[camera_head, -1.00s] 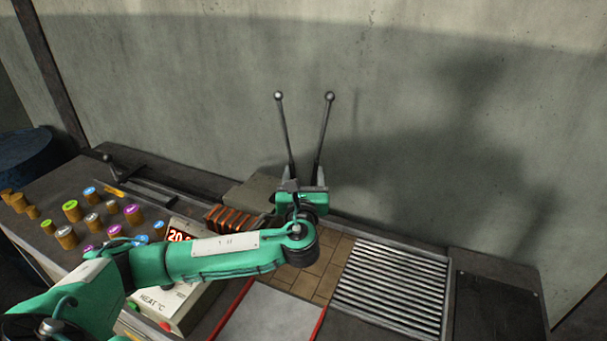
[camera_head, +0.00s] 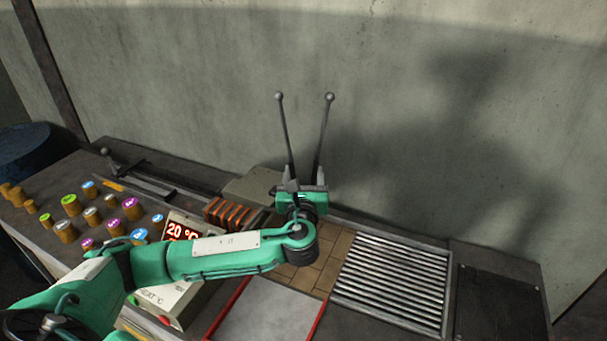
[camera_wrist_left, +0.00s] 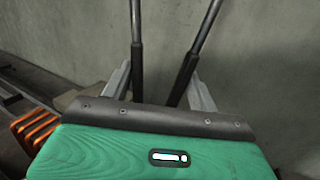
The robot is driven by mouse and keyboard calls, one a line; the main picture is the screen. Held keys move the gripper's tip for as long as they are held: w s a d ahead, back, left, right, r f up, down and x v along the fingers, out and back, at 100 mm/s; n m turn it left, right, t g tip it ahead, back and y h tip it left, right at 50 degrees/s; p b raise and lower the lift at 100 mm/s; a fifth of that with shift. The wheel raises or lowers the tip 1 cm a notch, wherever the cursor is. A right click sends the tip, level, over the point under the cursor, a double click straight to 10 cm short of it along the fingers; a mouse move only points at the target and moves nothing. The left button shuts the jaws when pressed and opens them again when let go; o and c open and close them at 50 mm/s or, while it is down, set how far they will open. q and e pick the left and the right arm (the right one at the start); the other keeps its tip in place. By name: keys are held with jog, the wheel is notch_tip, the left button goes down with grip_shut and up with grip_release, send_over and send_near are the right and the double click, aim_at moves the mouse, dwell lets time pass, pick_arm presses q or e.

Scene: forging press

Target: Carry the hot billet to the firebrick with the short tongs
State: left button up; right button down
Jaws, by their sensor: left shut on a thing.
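My left gripper (camera_head: 303,182) is shut on the short tongs (camera_head: 285,135). The tongs' two dark handles rise in a V with ball ends. In the left wrist view the handles (camera_wrist_left: 136,50) stand between my fingers (camera_wrist_left: 160,90). The tongs' jaws are hidden below my gripper and wrist, so I cannot tell whether they hold anything. I cannot make out the hot billet. A patch of tan bricks (camera_head: 330,268), seemingly the firebrick, lies right of and below my wrist, partly covered by it. My right gripper is out of view.
An orange-lit coil (camera_head: 232,217) sits left of my gripper, beside a box reading 20 °C (camera_head: 182,230). Several colour-topped cylinders (camera_head: 71,204) stand at left. A ribbed metal rack (camera_head: 395,285) and a dark plate (camera_head: 498,305) lie right. A wall rises behind.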

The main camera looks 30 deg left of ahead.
pick_arm(q)
jog(key=shift+f, duration=0.35)
dwell(0.3)
jog(key=shift+f+b, duration=0.65)
jog(key=shift+f, duration=0.45)
jog(key=shift+o, duration=0.6)
grip_shut()
notch_tip(320, 180, up, 11)
jog(key=p, duration=1)
jog(key=shift+r, duration=0.15)
